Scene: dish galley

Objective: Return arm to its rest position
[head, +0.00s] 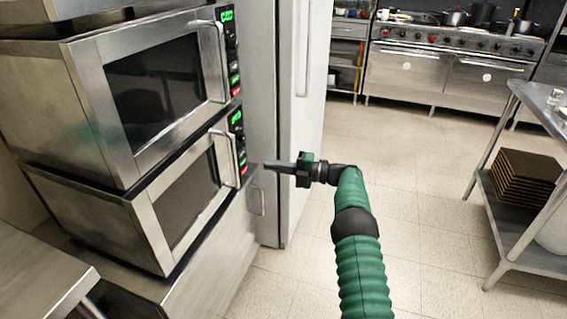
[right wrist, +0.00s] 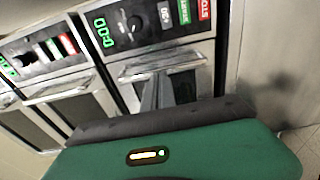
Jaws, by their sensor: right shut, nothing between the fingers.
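My right arm, in a green ribbed sleeve, reaches up from the bottom of the head view and bends left at the wrist. My right gripper (head: 268,165) is shut and empty. In the head view its fingertips point left, toward the control panel of the lower microwave (head: 185,195). In the right wrist view the gripper fingers (right wrist: 165,92) show in front of a microwave panel (right wrist: 150,25) with a green display and buttons; I cannot tell whether they touch it. The upper microwave (head: 150,90) is stacked above it. Both doors look closed. My left gripper is not in view.
A white refrigerator (head: 308,120) stands behind the microwaves. At right is a steel table (head: 545,105) with a stack of brown trays (head: 530,180) on its lower shelf. A range (head: 440,75) lines the back. A steel counter corner (head: 45,280) is at lower left. The tiled floor between is clear.

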